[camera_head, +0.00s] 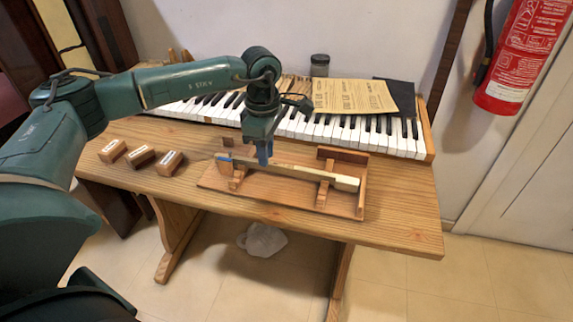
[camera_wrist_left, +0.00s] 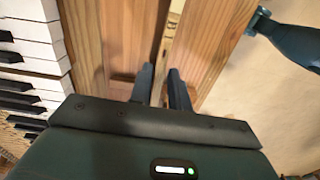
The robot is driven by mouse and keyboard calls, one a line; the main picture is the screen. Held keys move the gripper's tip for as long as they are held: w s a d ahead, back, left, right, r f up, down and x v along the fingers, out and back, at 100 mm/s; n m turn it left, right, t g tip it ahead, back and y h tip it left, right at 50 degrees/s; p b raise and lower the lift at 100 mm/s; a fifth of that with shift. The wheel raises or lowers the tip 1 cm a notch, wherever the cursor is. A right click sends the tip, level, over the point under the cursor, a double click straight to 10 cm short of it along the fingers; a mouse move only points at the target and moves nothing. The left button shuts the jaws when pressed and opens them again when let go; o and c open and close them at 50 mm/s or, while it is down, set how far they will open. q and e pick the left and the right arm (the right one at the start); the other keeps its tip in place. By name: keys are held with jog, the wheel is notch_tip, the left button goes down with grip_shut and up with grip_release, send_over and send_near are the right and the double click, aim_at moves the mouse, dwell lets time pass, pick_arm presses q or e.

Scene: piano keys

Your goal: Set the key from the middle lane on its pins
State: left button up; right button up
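A long, narrow pale wooden key (camera_head: 300,172) lies lengthwise across the wooden rack (camera_head: 277,202) on the table. Its left end looks blue. My left gripper (camera_head: 263,158) points down over the left half of the key. In the left wrist view the two dark fingers of the left gripper (camera_wrist_left: 161,88) stand on either side of the key (camera_wrist_left: 170,42). I cannot tell whether they touch it. The pins are not distinguishable. My right gripper is not in view.
The piano keyboard (camera_head: 330,132) runs along the back of the table, with yellow sheets (camera_head: 352,96) and a dark jar (camera_head: 319,65) behind it. Several small labelled wooden blocks (camera_head: 141,157) stand left of the rack. The table's right end (camera_head: 400,205) is clear.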

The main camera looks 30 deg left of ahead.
pick_arm(q)
jog(key=shift+f+b, duration=0.4)
jog(key=shift+f, duration=0.3)
grip_shut()
dwell(0.3)
